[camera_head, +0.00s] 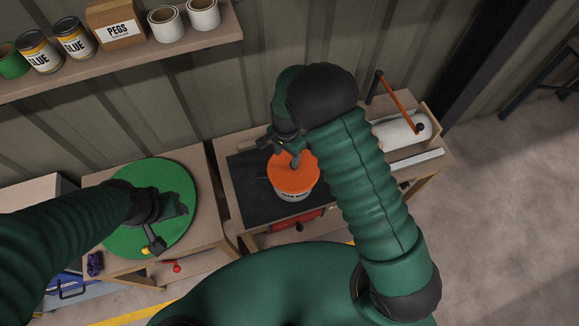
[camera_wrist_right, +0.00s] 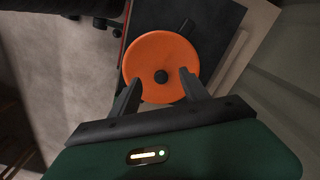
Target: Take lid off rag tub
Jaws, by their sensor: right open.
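The rag tub (camera_head: 293,195) is a pale tub with dark lettering, standing upright on a dark mat (camera_head: 248,197) on the right-hand bench. Its orange round lid (camera_head: 300,177) sits on top.
The green round board (camera_head: 150,173) lies on the left bench. A white roll (camera_head: 395,133) with an orange-handled bar is right of the tub. A shelf (camera_head: 135,58) above holds glue cans, a pegs box (camera_head: 115,25) and white tins. A red item (camera_head: 299,221) is below the tub.

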